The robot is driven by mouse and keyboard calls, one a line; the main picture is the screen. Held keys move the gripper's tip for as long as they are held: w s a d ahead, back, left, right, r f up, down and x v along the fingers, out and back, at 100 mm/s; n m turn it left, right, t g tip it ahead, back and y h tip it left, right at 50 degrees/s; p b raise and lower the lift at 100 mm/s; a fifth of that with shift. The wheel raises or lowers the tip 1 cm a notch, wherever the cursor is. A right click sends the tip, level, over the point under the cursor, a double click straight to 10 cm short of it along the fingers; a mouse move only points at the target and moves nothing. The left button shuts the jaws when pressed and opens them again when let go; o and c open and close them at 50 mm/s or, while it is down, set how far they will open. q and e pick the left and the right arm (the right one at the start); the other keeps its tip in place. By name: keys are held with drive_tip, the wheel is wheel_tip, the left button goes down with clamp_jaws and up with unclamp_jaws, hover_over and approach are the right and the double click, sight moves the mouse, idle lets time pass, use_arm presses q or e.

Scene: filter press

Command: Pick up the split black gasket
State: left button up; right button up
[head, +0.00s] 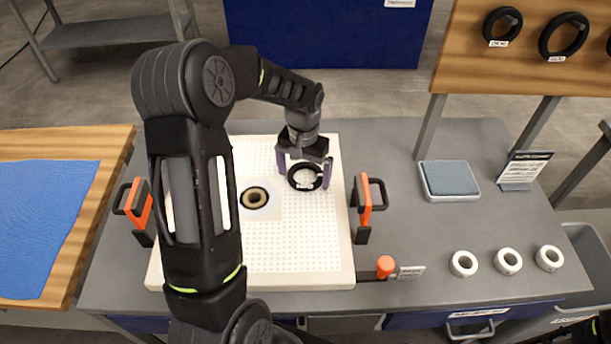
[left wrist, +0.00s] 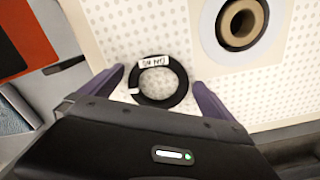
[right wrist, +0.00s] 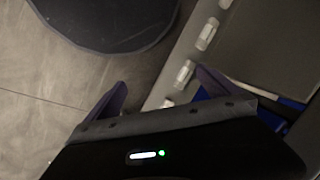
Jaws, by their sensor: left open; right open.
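The black gasket (head: 293,183) lies on the white perforated plate (head: 290,265), right of the tan-centred round port. In the left wrist view the gasket (left wrist: 183,92) is a dark ring with a white label at its top and a small light break on its left side; I cannot tell if that is the split. My left gripper (head: 305,179) points down over it, open, one finger on each side of the ring. In the left wrist view the fingers (left wrist: 156,82) are apart from the ring. My right gripper (right wrist: 162,82) is open and empty, away over the floor and bench edge.
Orange-and-black handles (head: 366,207) (head: 139,207) flank the plate. An orange knob (head: 385,266) and several white rings (head: 508,261) are at the front right. A grey-blue pad in a tray (head: 450,179) is further right. Black rings (head: 564,37) hang on a wooden board behind.

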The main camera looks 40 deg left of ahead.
use_arm(q)
drive_tip(key=shift+c, duration=0.2)
drive_tip(key=c, duration=1.3)
wheel_tip(320, 180, up, 10)
drive_tip(key=shift+b, duration=0.75)
